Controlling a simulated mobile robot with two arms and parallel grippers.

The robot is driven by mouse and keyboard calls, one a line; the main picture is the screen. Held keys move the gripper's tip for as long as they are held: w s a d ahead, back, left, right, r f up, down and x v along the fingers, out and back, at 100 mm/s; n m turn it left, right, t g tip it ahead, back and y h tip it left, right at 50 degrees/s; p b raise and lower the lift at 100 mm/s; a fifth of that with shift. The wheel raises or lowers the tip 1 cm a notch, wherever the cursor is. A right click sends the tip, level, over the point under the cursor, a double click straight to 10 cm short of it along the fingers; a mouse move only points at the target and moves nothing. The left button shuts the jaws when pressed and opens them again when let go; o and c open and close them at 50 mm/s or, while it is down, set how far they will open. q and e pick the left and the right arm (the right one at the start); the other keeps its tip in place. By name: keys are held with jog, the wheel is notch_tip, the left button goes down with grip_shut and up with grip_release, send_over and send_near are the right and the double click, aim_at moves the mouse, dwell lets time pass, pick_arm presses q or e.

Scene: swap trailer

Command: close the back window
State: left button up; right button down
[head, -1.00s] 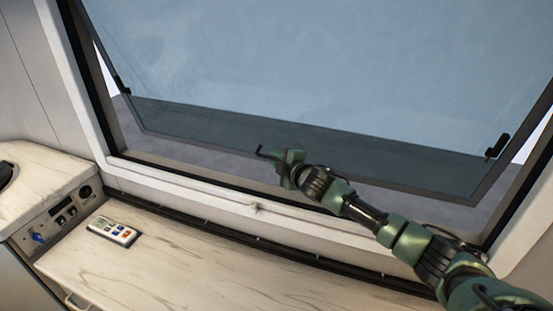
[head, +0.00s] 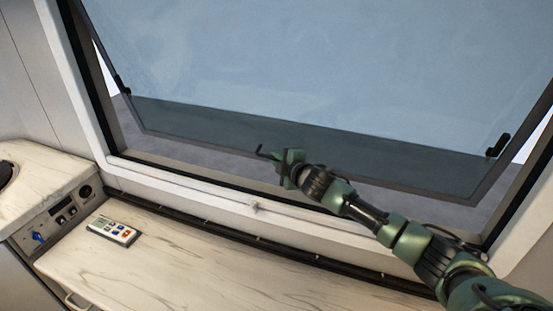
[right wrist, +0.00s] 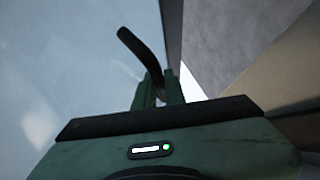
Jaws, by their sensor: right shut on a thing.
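The back window (head: 300,75) is a large tinted pane, tilted outward and open at its bottom edge, with a gap above the sill. Black latch handles show on it at the left (head: 122,86) and the right (head: 498,146). My right gripper (head: 272,156) is at the middle of the pane's lower edge. It is shut on a dark curved handle (head: 262,153), which also shows between the fingers in the right wrist view (right wrist: 140,55). The fingers partly hide the handle's base. My left gripper is not in view.
The white window frame and sill (head: 200,188) run below the opening. A marbled counter (head: 190,265) lies under it, with a white remote (head: 113,230) on it. A control panel with switches (head: 62,215) is at the left. The counter's middle is clear.

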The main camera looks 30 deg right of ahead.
dwell(0.7)
jog(key=shift+m+g+y, duration=0.4)
jog(key=shift+m+g, duration=0.2)
jog(key=shift+g, duration=0.2)
jog(key=s+a+p, duration=0.7)
jog(key=s+a, duration=0.1)
jog(key=a, duration=0.1)
jog(key=shift+p, duration=0.35)
jog(key=shift+s+a, duration=0.2)
jog(key=shift+a, duration=0.05)
jog(key=shift+a+f, duration=0.1)
jog(key=shift+f, duration=0.2)
jog(key=c, duration=1.8)
grip_release()
jog(key=shift+s, duration=0.1)
jog(key=shift+o, duration=0.2)
jog(key=shift+s+a+r, duration=0.1)
jog(key=shift+a, duration=0.05)
jog(key=shift+r, duration=0.1)
